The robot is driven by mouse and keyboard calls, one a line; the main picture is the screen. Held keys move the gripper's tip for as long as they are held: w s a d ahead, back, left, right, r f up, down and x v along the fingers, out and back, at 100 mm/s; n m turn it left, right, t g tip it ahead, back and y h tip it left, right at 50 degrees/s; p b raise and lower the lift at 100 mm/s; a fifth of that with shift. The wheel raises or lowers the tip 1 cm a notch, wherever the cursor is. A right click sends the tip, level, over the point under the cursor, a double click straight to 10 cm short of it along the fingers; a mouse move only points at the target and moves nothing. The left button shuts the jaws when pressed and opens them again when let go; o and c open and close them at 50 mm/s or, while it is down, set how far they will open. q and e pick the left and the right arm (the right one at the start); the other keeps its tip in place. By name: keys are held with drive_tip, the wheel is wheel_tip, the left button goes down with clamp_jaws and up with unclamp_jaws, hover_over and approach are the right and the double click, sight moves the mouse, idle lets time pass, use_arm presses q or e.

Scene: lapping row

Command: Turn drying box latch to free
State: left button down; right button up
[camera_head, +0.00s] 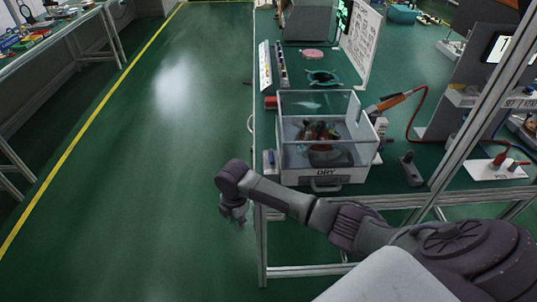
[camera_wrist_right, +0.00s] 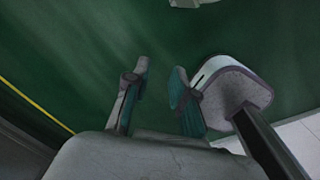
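The drying box (camera_head: 325,145) is a clear-walled case with a white base marked "DRY", near the front edge of the green bench. Dark and reddish items show inside it. A grey handle-like part (camera_head: 326,184) sits low on its front; I cannot tell whether this is the latch or how it is turned. My right gripper (camera_head: 236,214) hangs down left of the bench's front corner, over the floor, apart from the box. In the right wrist view the fingers (camera_wrist_right: 160,88) are spread with nothing between them. My left gripper is not in view.
A metal frame post (camera_head: 487,110) crosses the right side. The green floor (camera_head: 150,200) at left is clear.

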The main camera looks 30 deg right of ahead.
drive_tip(key=w+d+r+n+h, duration=0.1)
drive_tip(key=w+d+r+n, duration=0.2)
drive_tip(key=r, duration=0.3)
drive_tip(key=w+d+r+n, duration=0.2)
drive_tip(key=d+r, duration=0.1)
drive_tip(key=r, duration=0.4)
drive_tip(key=n+g+h, duration=0.1)
drive_tip(key=n+g, duration=0.1)
drive_tip(key=n, duration=0.2)
approach(272, 160)
drive_tip(key=f, duration=0.2)
drive_tip(key=f+p, duration=0.1)
drive_tip(key=f, duration=0.2)
drive_tip(key=s+d+f, duration=0.1)
drive_tip(key=f, duration=0.2)
drive_tip(key=shift+d+f+p, duration=0.1)
drive_tip(key=shift+p, duration=0.2)
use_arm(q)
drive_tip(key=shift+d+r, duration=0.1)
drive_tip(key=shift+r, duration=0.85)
use_arm(e)
clamp_jaws()
